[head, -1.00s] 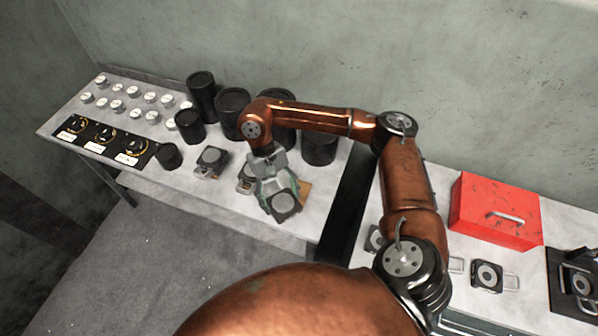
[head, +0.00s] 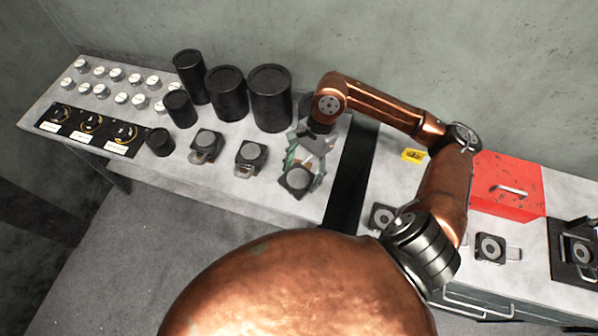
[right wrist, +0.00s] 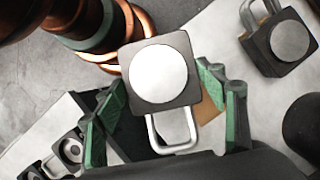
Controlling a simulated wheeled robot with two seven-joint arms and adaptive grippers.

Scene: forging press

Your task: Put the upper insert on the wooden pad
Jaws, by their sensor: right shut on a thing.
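The upper insert, a dark square block with a round pale face and a wire handle, is at my right gripper in the head view (head: 297,179) and the right wrist view (right wrist: 158,72). My right gripper (head: 306,163) is shut on it, with green fingers on either side of the handle in the right wrist view (right wrist: 163,85). A piece of the wooden pad (right wrist: 208,114) shows brown beneath the gripper, beside the right finger. The gripper and insert hide most of the pad, and I cannot tell whether the insert touches it. My left gripper is not in view.
Two similar inserts (head: 207,145) (head: 251,157) stand left of the gripper. Several black cylinders (head: 227,92) stand behind them. A black strip (head: 351,170) crosses the table to the right. A red box (head: 508,185) and more inserts (head: 490,248) lie farther right.

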